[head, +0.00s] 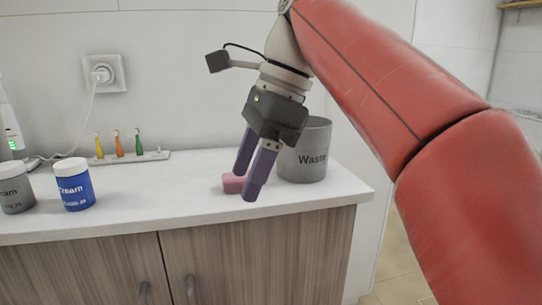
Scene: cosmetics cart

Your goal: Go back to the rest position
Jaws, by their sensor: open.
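My gripper (246,187) is at the end of my red arm, over the right part of the white countertop (150,208). Its two purple fingers point down and are spread apart, with nothing visibly held between them. A small pink block (232,184) sits on the countertop just behind the fingers. The fingers partly hide it, and I cannot tell whether they touch it.
A grey waste bin (306,160) stands right behind the gripper. Cream jars, one blue (74,187) and one grey (15,190), stand at left. A holder (134,157) with small coloured brushes is at the wall. The front middle countertop is clear.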

